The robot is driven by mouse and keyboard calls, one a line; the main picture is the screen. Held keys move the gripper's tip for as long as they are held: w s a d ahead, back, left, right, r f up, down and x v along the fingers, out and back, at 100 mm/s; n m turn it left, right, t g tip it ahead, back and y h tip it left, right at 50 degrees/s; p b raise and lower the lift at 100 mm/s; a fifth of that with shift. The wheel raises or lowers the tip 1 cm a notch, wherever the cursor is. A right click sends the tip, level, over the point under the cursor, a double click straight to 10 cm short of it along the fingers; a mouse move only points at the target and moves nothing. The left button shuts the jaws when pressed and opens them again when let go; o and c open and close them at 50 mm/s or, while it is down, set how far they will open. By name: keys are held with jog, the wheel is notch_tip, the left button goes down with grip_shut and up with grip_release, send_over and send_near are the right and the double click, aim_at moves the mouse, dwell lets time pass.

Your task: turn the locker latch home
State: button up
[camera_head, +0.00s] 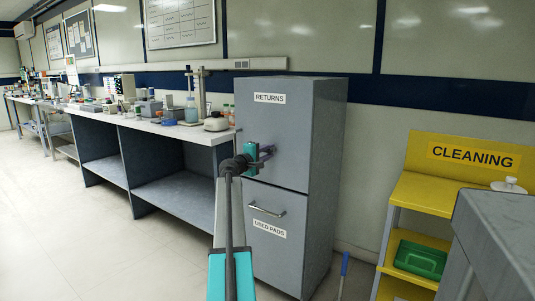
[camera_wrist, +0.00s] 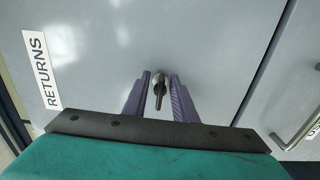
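The grey locker (camera_head: 310,125) has an upper door labelled RETURNS (camera_head: 270,98), which looks closed. In the wrist view the latch (camera_wrist: 159,88) is a small metal knob with a short, narrow lever on the door face. My gripper (camera_head: 266,152) is at the upper door, over the latch, which I cannot make out in the head view. In the wrist view my gripper (camera_wrist: 161,76) has its two purple fingers apart, one on each side of the latch. A gap shows between the latch and each finger, so it is not gripped.
The lower door, labelled USED PADS (camera_head: 269,229), has a bar handle (camera_head: 267,210). A workbench (camera_head: 150,128) with lab items stands left of the locker. A yellow CLEANING shelf (camera_head: 425,195) and a grey surface (camera_head: 500,225) are at right. The floor at left is clear.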

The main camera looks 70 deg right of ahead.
jog(key=shift+v, duration=0.8)
jog(key=p+v, duration=0.2)
jog(key=v, duration=1)
jog(key=shift+a, duration=0.1)
